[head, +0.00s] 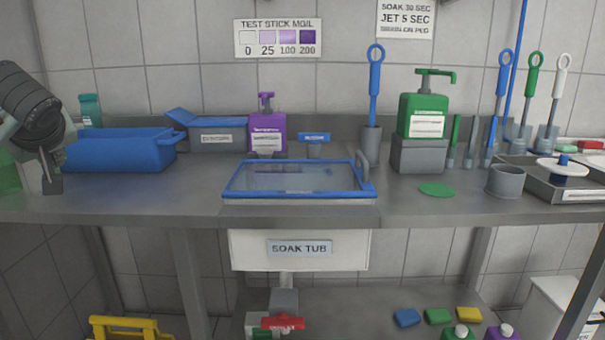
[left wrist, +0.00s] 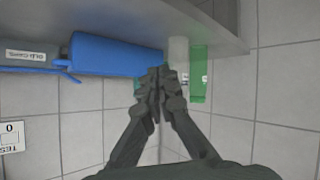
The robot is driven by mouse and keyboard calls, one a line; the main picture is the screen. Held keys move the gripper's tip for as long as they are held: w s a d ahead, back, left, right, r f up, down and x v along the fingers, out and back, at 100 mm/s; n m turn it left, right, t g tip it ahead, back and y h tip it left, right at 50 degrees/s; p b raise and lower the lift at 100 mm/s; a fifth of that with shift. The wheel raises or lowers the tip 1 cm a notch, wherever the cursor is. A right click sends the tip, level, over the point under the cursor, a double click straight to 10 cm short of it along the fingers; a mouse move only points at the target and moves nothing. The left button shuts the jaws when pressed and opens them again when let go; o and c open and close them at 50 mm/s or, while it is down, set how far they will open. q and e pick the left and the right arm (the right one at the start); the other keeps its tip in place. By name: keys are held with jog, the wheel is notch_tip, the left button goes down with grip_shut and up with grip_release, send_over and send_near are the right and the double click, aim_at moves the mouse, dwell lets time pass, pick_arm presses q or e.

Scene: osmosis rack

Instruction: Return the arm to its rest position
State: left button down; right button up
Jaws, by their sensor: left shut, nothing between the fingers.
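My left gripper (head: 50,174) hangs at the far left of the head view, fingers pointing down in front of the bench's left end. In the left wrist view the closed fingers (left wrist: 160,72) show in the middle, close to the end of the blue bin (left wrist: 110,54) and a green object (left wrist: 198,75). My right gripper is in neither view.
A soak tub with a blue-rimmed clear lid (head: 290,180) is set in the middle of the bench. A purple pump bottle (head: 267,132), a green pump bottle (head: 423,116) and upright brushes stand along the back. The front strip of the bench (head: 150,207) is clear.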

pick_arm(q)
jog(key=s+a+f+m+g, duration=0.1)
jog(key=a+f+m, duration=0.15)
jog(key=f, duration=0.65)
jog(key=s+a+f+m+g, duration=0.1)
jog(key=s+a+f+m, duration=0.15)
jog(key=f, duration=0.65)
jog(key=a+f+m, duration=0.1)
jog(key=f+m, duration=0.2)
jog(key=f, duration=0.7)
jog(key=s+a+f+m+g, duration=0.1)
jog(key=s+a+f+m, duration=0.3)
jog(key=s+f, duration=0.55)
jog(key=s+a+f+m+g, duration=0.1)
jog(key=s+a+f+m, duration=0.1)
jog(key=s+f+m, duration=0.6)
jog(key=s+d+f+n+h, duration=0.2)
jog(key=d+f, duration=0.3)
jog(key=d, duration=0.4)
jog(key=s+d+f+n+g+h, duration=0.1)
jog(key=d+f, duration=0.4)
jog(key=d, duration=0.5)
jog(key=s+d+f+n+g+h, duration=0.1)
jog(key=s+d+f+n+h, duration=0.2)
jog(key=d+f, duration=0.3)
jog(key=s+d+n, duration=0.1)
jog(key=d, duration=0.2)
jog(key=shift+s+d+n+h, duration=0.15)
jog(key=shift+s+n+h, duration=0.05)
jog(key=shift+n+h, duration=0.1)
